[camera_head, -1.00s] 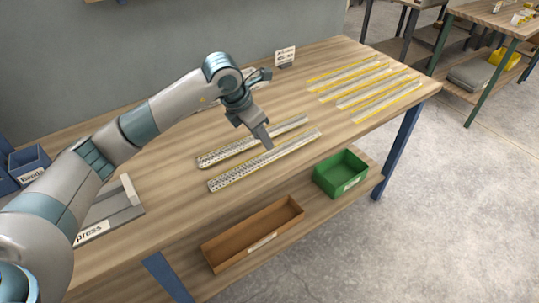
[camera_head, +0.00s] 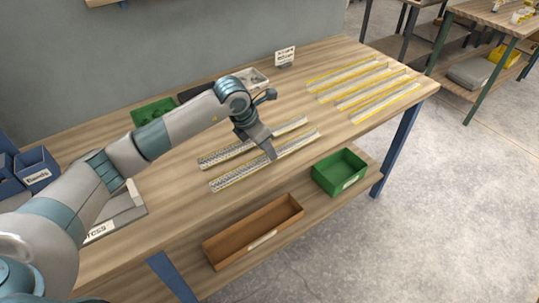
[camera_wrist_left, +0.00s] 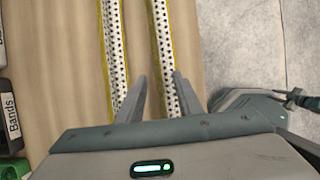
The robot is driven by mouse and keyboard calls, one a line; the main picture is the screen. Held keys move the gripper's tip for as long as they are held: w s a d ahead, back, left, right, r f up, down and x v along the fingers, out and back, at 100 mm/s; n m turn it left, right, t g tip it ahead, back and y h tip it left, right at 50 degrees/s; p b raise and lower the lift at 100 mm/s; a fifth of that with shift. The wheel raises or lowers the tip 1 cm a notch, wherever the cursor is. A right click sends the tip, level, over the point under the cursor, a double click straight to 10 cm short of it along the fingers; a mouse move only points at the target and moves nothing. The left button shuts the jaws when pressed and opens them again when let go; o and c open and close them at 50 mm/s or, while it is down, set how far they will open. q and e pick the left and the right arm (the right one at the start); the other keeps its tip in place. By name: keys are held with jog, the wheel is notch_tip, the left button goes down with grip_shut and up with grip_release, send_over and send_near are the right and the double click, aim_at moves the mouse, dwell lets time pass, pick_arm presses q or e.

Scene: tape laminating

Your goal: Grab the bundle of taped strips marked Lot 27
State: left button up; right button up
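Two long, white perforated strips with yellow edges lie side by side on the table, a far one (camera_head: 222,155) and a near one (camera_head: 232,177). My left gripper (camera_head: 271,154) is over the near strip, toward its right part. In the left wrist view the two fingers (camera_wrist_left: 160,98) are apart, one on each side of the right-hand strip (camera_wrist_left: 161,45); the other strip (camera_wrist_left: 115,45) runs left of them. I cannot tell whether the fingers touch the strip. Several more yellow-edged strips (camera_head: 362,86) lie at the table's right end. No Lot 27 mark is readable. My right gripper is out of view.
A small sign (camera_head: 285,56), unreadable, stands at the table's back. A green tray (camera_head: 153,111) and a light tray (camera_head: 257,78) are behind my arm. A brown tray (camera_head: 253,230) and green bin (camera_head: 340,172) sit on the lower shelf.

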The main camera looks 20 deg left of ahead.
aim_at(268, 159)
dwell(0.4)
pick_arm(q)
grip_shut()
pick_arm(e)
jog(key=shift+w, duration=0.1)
pick_arm(q)
jog(key=shift+r, duration=0.1)
